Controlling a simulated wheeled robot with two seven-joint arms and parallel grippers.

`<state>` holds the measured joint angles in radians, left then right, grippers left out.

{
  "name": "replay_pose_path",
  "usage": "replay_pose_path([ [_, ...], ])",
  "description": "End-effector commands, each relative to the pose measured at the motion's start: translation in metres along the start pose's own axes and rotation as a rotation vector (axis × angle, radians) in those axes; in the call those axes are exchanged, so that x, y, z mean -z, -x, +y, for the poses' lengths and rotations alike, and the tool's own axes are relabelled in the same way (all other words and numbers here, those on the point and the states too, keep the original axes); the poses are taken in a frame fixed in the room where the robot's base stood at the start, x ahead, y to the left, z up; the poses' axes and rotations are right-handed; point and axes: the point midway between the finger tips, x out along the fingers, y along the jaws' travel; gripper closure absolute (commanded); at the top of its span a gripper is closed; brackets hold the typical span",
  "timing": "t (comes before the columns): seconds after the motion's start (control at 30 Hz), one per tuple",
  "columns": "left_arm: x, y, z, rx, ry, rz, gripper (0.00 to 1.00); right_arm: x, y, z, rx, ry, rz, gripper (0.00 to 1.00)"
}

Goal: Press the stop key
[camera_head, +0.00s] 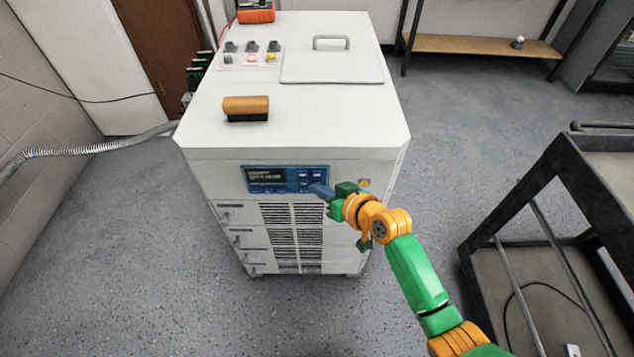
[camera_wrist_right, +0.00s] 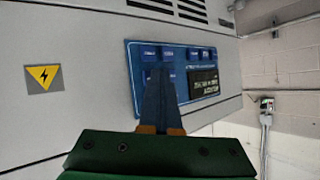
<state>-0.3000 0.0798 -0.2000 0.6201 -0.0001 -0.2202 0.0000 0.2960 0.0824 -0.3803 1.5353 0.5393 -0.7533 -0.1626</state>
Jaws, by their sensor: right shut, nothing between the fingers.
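A blue control panel (camera_head: 287,188) with a dark display (camera_head: 267,175) and several small blue keys (camera_head: 303,174) is on the front of the white cabinet. The panel (camera_wrist_right: 130,60) also shows in the right wrist view, where the key labels are too small to read, so I cannot tell which is the stop key. My right gripper (camera_head: 318,190) is shut and empty, its blue fingers pointing at the panel's key area. In the wrist view its fingertips (camera_wrist_right: 160,70) overlap the keys and hide some; I cannot tell whether they touch. My left gripper is not in view.
The white cabinet (camera_head: 345,120) carries a brown-topped block (camera_head: 246,108), knobs and a handled lid (camera_head: 330,70). A yellow warning sign (camera_wrist_right: 44,78) is beside the panel. A dark cart (camera_head: 600,190) stands at right, and a corrugated hose (camera_head: 85,150) runs at left.

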Motion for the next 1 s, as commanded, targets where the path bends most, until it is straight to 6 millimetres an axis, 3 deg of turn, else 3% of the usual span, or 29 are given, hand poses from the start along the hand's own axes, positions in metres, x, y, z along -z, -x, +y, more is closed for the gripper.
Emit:
replay_pose_path([
  [0.3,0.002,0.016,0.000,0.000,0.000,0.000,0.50,-0.005,0.011,-0.007,0.000,0.000,0.000,1.00],
  [0.63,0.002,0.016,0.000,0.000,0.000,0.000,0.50,-0.008,0.012,-0.009,0.000,0.000,0.000,1.00],
  [1.0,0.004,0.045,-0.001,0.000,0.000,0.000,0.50,-0.024,0.038,-0.027,0.000,0.000,-0.002,1.00],
])
